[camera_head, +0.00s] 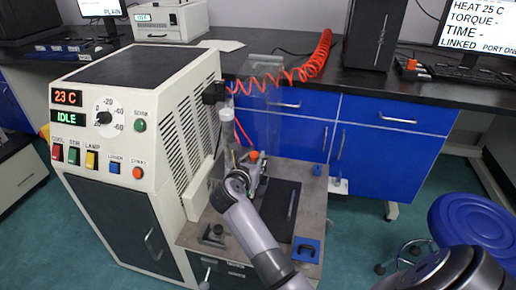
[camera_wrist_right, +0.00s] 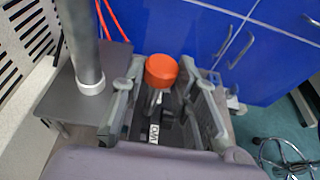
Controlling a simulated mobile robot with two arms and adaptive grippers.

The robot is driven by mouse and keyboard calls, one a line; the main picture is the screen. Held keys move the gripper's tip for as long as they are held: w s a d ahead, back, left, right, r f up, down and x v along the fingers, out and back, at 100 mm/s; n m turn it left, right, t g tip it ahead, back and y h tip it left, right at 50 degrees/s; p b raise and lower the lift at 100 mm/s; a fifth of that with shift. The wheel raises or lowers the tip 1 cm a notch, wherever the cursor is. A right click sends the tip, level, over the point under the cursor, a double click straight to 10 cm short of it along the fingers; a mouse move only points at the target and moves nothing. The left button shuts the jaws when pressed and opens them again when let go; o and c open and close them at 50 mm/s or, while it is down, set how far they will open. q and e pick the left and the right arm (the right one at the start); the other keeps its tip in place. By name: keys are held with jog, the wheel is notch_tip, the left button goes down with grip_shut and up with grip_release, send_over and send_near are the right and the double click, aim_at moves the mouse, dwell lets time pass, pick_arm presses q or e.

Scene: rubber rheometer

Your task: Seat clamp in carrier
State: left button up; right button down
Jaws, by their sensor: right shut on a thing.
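My right gripper (camera_head: 246,176) is over the metal worktop beside the rheometer, with its fingers pointing away from me. In the right wrist view its two fingers (camera_wrist_right: 166,105) stand either side of the clamp, a dark metal piece with an orange knob (camera_wrist_right: 161,70), and are shut on it. The orange knob also shows in the head view (camera_head: 253,155). A pale label lies below the knob in the wrist view. The clamp's lower part is mostly hidden by my gripper. I cannot make out the carrier or whether the clamp touches it. My left gripper is out of view.
The white rheometer cabinet (camera_head: 140,150) stands close on the left. A grey column (camera_wrist_right: 82,45) rises just left of the fingers. A black mat (camera_head: 283,215), a blue block (camera_head: 307,250) and a dark fixture (camera_head: 213,235) are on the worktop. A red coiled hose (camera_head: 300,75) hangs behind.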

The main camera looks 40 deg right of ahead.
jog(key=shift+w+d, duration=0.4)
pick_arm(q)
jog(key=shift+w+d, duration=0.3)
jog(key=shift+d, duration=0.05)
pick_arm(e)
jog(key=shift+r, duration=0.1)
jog(key=shift+s+a, duration=0.1)
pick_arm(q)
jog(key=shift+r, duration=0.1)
pick_arm(e)
jog(key=shift+f+b, duration=0.75)
jog(key=shift+f, duration=0.55)
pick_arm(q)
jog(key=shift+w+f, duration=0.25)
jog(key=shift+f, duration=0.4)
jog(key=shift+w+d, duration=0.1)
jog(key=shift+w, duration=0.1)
